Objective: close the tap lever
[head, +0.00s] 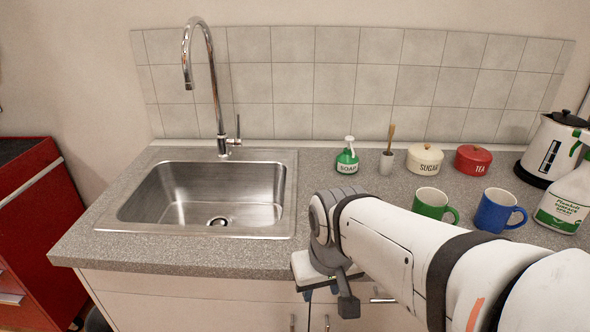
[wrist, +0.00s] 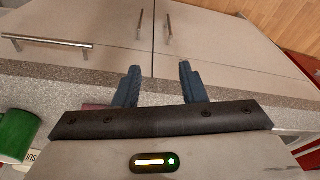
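The chrome tap (head: 216,90) stands behind the sink (head: 125,213) in the head view, its tall spout curving over to the left. Its lever (head: 238,128) is a thin upright stick on the right of the tap's base. No water stream shows from the spout. My gripper (wrist: 159,72) is open and empty, with its two blue-black fingers apart in front of the cabinet doors. In the head view it is partly hidden by my arm, low at the counter's front edge, well in front of and to the right of the tap. The tap is not in the wrist view.
Along the counter right of the sink stand a green soap bottle (head: 347,160), a brush in a cup (head: 387,160), sugar pot (head: 425,158), tea pot (head: 473,159), green mug (head: 433,204), blue mug (head: 497,210), kettle (head: 548,150) and spray bottle (head: 566,203). A red cabinet (head: 35,235) stands left.

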